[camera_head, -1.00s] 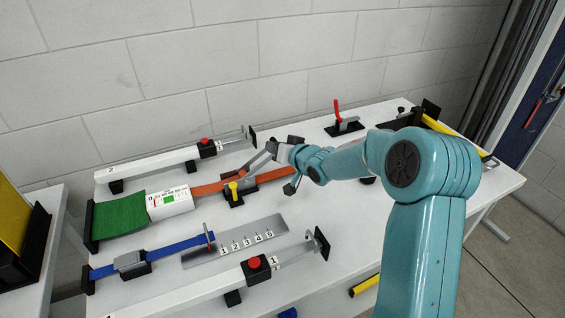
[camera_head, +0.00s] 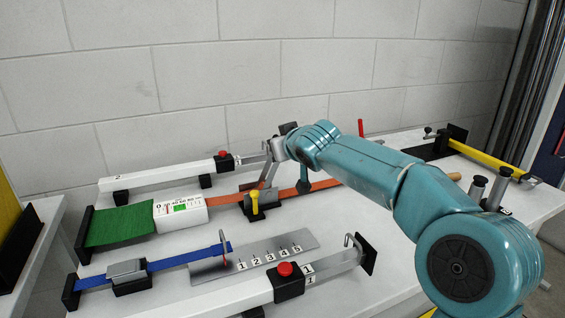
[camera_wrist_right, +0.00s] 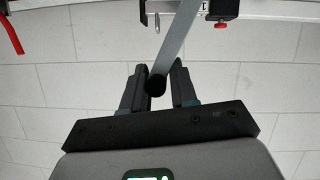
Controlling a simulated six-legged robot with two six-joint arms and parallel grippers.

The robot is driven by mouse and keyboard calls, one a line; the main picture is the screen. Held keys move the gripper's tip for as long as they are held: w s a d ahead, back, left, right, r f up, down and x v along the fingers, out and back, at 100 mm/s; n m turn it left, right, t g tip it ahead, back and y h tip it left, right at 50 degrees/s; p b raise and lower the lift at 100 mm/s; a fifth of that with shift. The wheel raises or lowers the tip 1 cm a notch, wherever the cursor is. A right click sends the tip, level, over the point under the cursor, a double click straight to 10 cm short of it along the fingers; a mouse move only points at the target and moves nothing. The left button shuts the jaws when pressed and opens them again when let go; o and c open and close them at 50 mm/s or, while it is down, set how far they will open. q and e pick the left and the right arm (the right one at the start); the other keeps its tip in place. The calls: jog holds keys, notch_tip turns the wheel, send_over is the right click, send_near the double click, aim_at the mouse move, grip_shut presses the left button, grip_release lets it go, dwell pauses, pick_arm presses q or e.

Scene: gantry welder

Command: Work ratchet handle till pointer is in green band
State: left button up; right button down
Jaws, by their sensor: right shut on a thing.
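The ratchet (camera_head: 257,204) sits on the orange strap (camera_head: 312,188) and has a yellow lever (camera_head: 254,199). Its grey handle (camera_head: 269,172) stands steeply up from it. My right gripper (camera_head: 276,149) is shut on the handle's upper end. In the right wrist view the grey bar (camera_wrist_right: 178,38) runs down to a black round grip (camera_wrist_right: 156,85) between the fingers of my right gripper (camera_wrist_right: 158,84). The white gauge (camera_head: 195,212) has a scale and a green band (camera_head: 181,208); its pointer is too small to read for sure. My left gripper is out of view.
A green strap (camera_head: 122,224) joins the gauge's left side. A long white bar (camera_head: 165,174) lies behind, another (camera_head: 225,298) in front, each with a red button. A blue strap (camera_head: 190,256) and numbered plate (camera_head: 262,256) lie nearer. A yellow bar (camera_head: 492,163) is at the right.

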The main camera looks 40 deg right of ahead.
jog(key=w+a+n+h+b, duration=0.2)
jog(key=a+n+b, duration=0.1)
jog(key=a+b, duration=0.4)
jog(key=shift+w+a+f+n+h, duration=0.15)
jog(key=shift+f+n+h, duration=0.15)
jog(key=shift+f, duration=0.1)
jog(key=shift+g, duration=0.3)
